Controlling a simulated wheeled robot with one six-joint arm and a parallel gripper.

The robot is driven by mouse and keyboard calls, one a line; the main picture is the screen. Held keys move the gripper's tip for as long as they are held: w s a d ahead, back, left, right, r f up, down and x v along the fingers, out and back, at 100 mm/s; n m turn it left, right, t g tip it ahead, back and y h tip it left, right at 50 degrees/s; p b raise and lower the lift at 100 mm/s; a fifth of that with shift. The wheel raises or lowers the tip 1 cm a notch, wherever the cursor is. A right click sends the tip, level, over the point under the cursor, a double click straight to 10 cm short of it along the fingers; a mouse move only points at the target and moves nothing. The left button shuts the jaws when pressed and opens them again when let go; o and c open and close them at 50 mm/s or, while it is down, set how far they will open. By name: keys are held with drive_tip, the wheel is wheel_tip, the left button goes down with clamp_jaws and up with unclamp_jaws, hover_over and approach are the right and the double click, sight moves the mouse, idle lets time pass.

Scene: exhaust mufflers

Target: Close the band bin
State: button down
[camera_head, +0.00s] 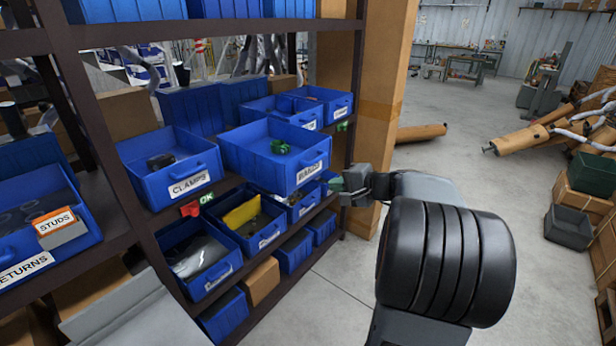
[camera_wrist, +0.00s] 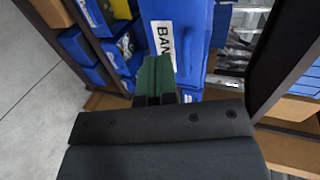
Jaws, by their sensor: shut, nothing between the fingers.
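The blue band bin (camera_head: 262,172) sticks out of the shelf, well past the bins beside it. Its front label (camera_head: 312,173) is partly readable, and a green item (camera_head: 280,146) lies inside. In the wrist view the band bin (camera_wrist: 196,30) shows its front with the letters BAN. My gripper (camera_head: 337,184) is shut and empty, just right of the bin's front. In the wrist view its green fingertips (camera_wrist: 156,68) overlap the lower part of the label; I cannot tell whether they touch it.
The clamps bin (camera_head: 182,190) stands left of the band bin, with a red tag and a green OK tag below. More blue bins fill the lower shelf (camera_head: 210,265). A cardboard column (camera_head: 385,90) stands right of the rack. The floor (camera_head: 340,270) in front is clear.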

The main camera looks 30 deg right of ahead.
drive_tip(key=p, duration=0.3)
approach(295, 174)
drive_tip(key=shift+t, duration=0.4)
drive_tip(key=x, duration=0.2)
drive_tip(key=f+x, duration=0.1)
drive_tip(key=x, duration=0.2)
drive_tip(key=shift+s, duration=0.15)
drive_tip(key=shift+w+a, duration=0.25)
drive_tip(key=shift+w, duration=0.25)
drive_tip(key=shift+w+a, duration=0.2)
drive_tip(key=shift+w, duration=0.25)
drive_tip(key=shift+f, duration=0.1)
